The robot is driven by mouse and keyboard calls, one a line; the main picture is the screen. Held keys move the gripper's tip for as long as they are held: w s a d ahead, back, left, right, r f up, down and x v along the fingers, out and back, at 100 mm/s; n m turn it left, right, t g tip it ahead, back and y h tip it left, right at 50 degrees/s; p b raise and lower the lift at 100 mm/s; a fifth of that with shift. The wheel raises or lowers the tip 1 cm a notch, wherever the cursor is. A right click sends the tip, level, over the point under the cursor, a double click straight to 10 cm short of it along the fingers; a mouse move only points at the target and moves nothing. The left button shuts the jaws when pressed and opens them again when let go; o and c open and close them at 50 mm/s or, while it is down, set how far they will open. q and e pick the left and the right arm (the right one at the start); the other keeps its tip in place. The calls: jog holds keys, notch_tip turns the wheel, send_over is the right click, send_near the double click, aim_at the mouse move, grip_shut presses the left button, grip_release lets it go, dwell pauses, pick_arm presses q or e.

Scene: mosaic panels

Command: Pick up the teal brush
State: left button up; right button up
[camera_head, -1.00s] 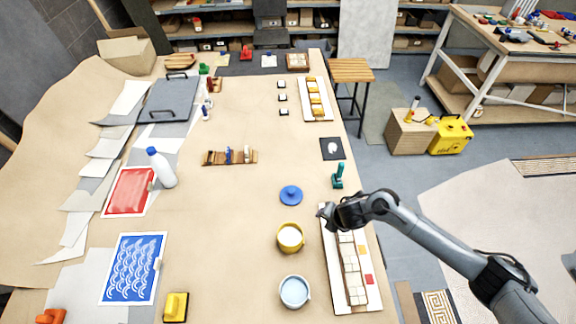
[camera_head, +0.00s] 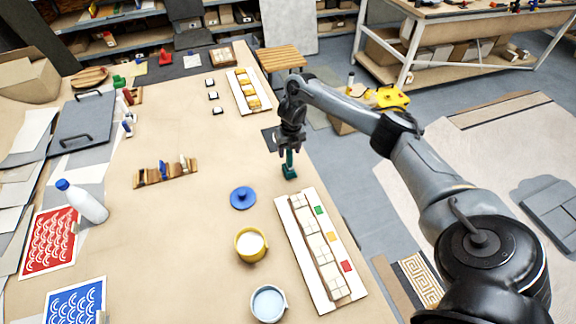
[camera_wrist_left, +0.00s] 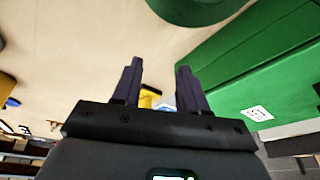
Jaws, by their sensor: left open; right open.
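The teal brush (camera_head: 289,171) stands upright on the table near its right edge in the head view. My right gripper (camera_head: 290,149) is directly above it, pointing down, its fingers at the top of the brush's handle. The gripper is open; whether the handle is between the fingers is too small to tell. My left gripper (camera_wrist_left: 158,80) shows only in the left wrist view, open, with nothing held between its fingers.
A blue lid (camera_head: 243,198), a yellow pot (camera_head: 251,246) and a light-blue pot (camera_head: 268,303) stand nearby. A tile panel (camera_head: 337,260) lies in front of the brush. A large green object (camera_wrist_left: 265,60) is close beside my left gripper.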

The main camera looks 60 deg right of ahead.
aim_at(290, 159)
jog(key=shift+s+d+f, duration=0.1)
jog(key=shift+f, duration=2.25)
jog(key=shift+d+f, duration=0.1)
jog(key=shift+f, duration=0.4)
grip_shut()
